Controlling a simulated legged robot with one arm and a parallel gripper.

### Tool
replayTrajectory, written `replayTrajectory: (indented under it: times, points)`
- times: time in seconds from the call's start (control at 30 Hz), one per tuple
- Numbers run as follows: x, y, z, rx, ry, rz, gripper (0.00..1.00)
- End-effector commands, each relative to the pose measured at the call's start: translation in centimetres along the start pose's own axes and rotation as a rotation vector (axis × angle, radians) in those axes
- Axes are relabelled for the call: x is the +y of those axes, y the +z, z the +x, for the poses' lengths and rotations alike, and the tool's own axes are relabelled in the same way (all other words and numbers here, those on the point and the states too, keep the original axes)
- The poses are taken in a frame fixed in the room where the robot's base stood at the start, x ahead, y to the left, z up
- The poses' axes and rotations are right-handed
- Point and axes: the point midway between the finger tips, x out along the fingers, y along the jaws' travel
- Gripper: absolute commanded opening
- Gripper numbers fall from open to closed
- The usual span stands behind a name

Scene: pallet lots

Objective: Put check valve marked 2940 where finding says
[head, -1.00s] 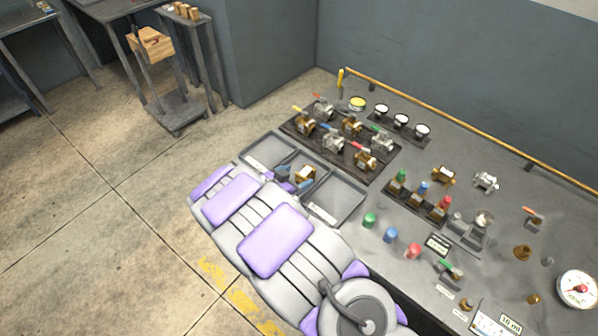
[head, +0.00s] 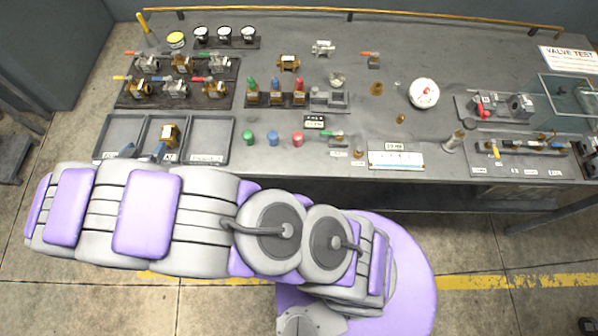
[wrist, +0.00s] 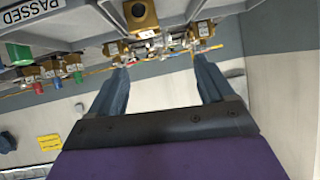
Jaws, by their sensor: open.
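A brass valve body (head: 170,133) sits in the middle compartment of the three-part tray (head: 232,140) at the bench's left front. A brass block with a round bore also shows at the top of the wrist view (wrist: 140,14). My gripper (head: 143,150) is open and empty at the tray's front edge, its fingers just in front of and to the left of that valve. A handleless brass valve (head: 288,62) and a silver valve (head: 323,47) stand farther back. No 2940 marking is readable. A PASSED label (wrist: 32,10) shows in the wrist view; the head-view tray labels are too small.
A dark board (head: 125,101) with several lever valves lies behind the tray. Colour-topped valves (head: 275,90) stand in a rack, with coloured caps (head: 273,137) before it.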

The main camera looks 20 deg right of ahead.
Motion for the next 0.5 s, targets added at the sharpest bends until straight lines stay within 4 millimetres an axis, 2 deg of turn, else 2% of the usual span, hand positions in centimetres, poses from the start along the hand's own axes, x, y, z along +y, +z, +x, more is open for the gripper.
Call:
replayTrajectory:
  times: [0.03,0.13,0.27,0.4,0.5]
  points:
    - [-0.4,-1.9,0.5,-0.027,-0.038,0.025,0.81]
    - [-1.1,-5.2,1.0,-0.099,-0.141,0.060,0.81]
    - [-1.0,-9.4,0.6,-0.204,-0.276,0.084,0.81]
    - [0.9,-12.8,-0.9,-0.317,-0.392,0.077,0.81]
    - [3.0,-14.5,-2.6,-0.402,-0.459,0.054,0.81]
